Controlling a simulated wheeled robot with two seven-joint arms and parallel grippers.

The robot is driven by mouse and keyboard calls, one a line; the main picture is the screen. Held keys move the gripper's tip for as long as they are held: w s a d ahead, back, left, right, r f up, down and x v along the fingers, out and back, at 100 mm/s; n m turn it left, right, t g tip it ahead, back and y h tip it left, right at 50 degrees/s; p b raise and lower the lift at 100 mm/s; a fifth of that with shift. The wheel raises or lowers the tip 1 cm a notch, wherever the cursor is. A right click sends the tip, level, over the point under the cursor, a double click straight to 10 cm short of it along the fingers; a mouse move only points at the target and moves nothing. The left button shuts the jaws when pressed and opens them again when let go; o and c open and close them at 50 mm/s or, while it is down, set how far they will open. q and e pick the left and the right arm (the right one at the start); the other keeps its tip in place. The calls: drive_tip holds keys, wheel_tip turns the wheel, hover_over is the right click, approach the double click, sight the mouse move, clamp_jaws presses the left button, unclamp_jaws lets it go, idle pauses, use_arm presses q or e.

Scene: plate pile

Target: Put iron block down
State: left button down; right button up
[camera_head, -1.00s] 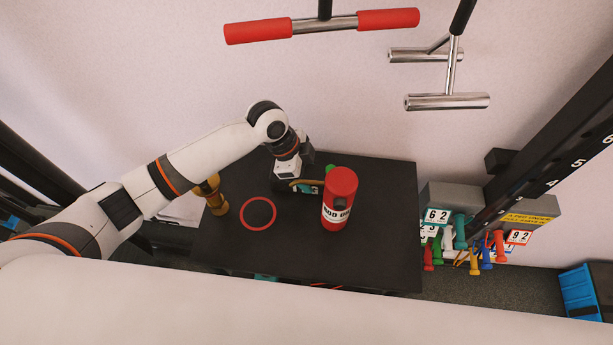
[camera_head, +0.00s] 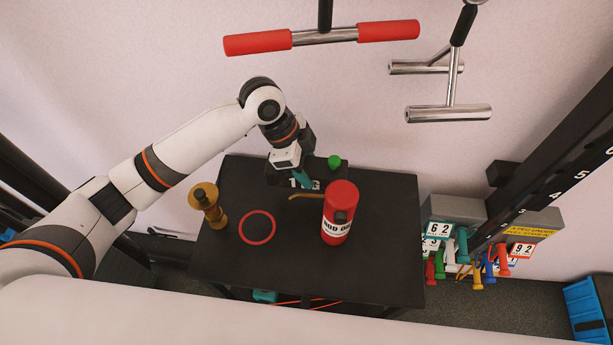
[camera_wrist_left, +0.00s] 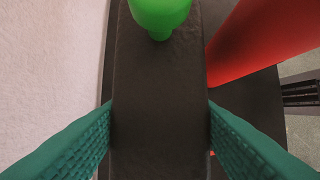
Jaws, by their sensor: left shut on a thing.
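The iron block (camera_wrist_left: 160,95) is a dark, long block with a green knob (camera_wrist_left: 160,12) at its far end in the left wrist view. My left gripper (camera_head: 302,180) has teal fingers, which press on both sides of the block. In the head view the block (camera_head: 278,176) is at the back middle of the black table (camera_head: 330,268), partly hidden by the gripper, with its green knob (camera_head: 334,162) at the right. I cannot tell whether its underside touches the table. My right gripper is not in view.
A red canister (camera_head: 341,205) stands close to the block's right end. A thin yellow piece (camera_head: 306,196) shows in front of the block. A red-rimmed black disc (camera_head: 272,228) lies on the table's left, beside a golden stand (camera_head: 209,203). The front middle of the table is clear.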

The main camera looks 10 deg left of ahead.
use_arm(q)
drive_tip(key=shift+r, duration=1.15)
drive_tip(key=a+r+n+t, duration=0.1)
drive_tip(key=a+n, duration=0.1)
drive_tip(key=a+r+n+t, duration=0.1)
drive_tip(key=a+n, duration=0.1)
drive_tip(key=n, duration=0.1)
drive_tip(key=a+n+t+y, duration=0.1)
drive_tip(key=a+n, duration=0.1)
drive_tip(key=n, duration=0.1)
drive_tip(key=shift+a+r, duration=0.3)
drive_tip(key=shift+r, duration=0.1)
drive_tip(key=s+a+r+n+t+y, duration=0.1)
drive_tip(key=a+r+n+y, duration=0.2)
drive_tip(key=a+n, duration=0.4)
drive_tip(key=shift+r+n+t, duration=0.3)
drive_tip(key=shift+r+n, duration=0.35)
drive_tip(key=shift+n, duration=0.85)
